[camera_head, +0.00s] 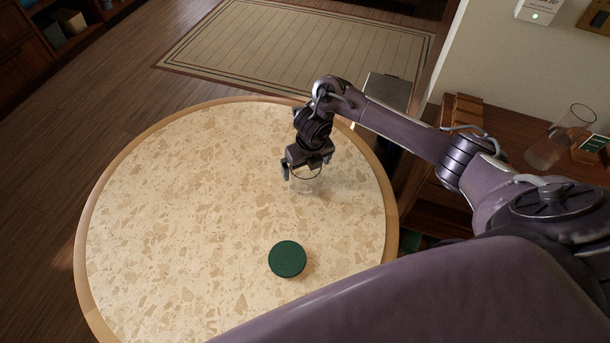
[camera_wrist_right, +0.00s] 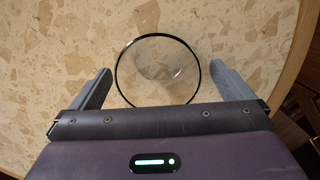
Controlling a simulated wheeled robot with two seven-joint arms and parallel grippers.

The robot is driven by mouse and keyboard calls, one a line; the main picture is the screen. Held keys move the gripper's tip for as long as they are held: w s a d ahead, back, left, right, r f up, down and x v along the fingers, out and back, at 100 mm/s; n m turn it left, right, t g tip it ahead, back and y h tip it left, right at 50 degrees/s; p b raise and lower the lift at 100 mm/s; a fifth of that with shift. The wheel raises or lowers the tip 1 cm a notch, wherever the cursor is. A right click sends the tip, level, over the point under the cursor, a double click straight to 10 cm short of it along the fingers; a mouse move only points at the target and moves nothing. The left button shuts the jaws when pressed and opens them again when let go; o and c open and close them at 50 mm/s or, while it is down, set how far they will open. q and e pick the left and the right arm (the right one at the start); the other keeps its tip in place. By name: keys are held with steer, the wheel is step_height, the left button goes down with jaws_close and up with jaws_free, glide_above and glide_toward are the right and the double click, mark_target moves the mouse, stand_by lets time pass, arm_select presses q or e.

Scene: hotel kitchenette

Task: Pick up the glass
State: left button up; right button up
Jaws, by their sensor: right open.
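A clear glass (camera_head: 306,184) stands upright on the round speckled table (camera_head: 170,210), right of its middle. My right gripper (camera_head: 306,173) is open directly above it, and its fingers reach down to about the height of the rim on either side. In the right wrist view the glass (camera_wrist_right: 157,70) shows from above as a dark-rimmed circle between the two fingertips of the right gripper (camera_wrist_right: 160,88), with a gap on each side. The gripper partly hides the glass in the head view. My left gripper is not in view.
A dark green round disc (camera_head: 287,259) lies on the table nearer to me. A striped rug (camera_head: 290,50) lies beyond the table. The table's left half is bare.

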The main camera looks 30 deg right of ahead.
mark_target(306, 175)
steer(key=shift+w+a+f, duration=0.1)
steer(key=shift+w+f, duration=0.05)
steer(key=shift+f, duration=0.55)
steer(key=shift+w+f, duration=0.15)
steer(key=shift+f, duration=0.5)
steer(key=c, duration=1.1)
steer(key=shift+r, duration=0.1)
steer(key=shift+c, duration=0.2)
